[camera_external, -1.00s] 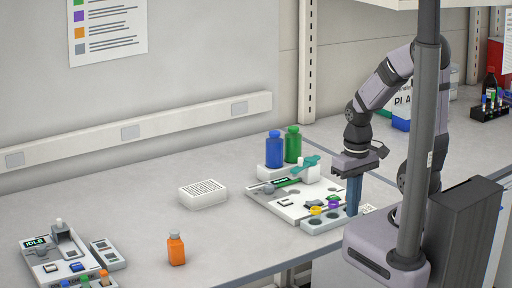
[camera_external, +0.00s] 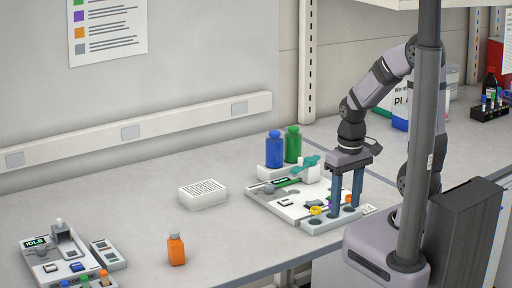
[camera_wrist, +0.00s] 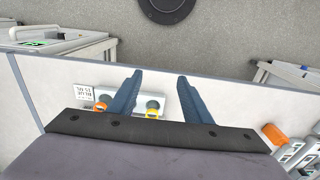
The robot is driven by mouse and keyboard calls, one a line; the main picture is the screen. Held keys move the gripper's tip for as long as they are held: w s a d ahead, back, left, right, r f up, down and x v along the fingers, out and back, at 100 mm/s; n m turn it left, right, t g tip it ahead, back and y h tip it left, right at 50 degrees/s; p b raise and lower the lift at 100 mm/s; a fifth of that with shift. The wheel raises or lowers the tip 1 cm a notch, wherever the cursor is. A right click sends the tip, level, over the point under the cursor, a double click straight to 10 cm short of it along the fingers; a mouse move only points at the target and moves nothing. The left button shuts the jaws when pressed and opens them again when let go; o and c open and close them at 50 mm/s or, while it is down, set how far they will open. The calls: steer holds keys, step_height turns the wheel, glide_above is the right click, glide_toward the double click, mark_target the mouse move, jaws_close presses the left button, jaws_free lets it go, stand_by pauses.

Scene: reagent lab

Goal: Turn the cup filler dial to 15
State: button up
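The fingers also show apart in the wrist view (camera_wrist: 156,85).
A second unit (camera_external: 60,262) with an IDLE display stands at the far left. An orange bottle (camera_external: 176,248) and a white rack (camera_external: 203,194) stand between, with clear bench around them. A small printed label (camera_wrist: 84,93) lies beside the cup tray.

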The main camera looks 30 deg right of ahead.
mark_target(269, 186)
steer(key=w+f+m+t+b, duration=0.1)
steer(key=w+t+b, duration=0.3)
steer(key=w, duration=2.8)
steer(key=shift+a+f+m+h+b, duration=0.15)
steer(key=shift+f+m+h+b, duration=0.2)
steer(key=shift+m+b, duration=0.4)
steer(key=shift+f, duration=0.15)
steer(key=shift+p+x, duration=1.2)
steer(key=shift+x, duration=2.3)
steer(key=c, duration=1.1)
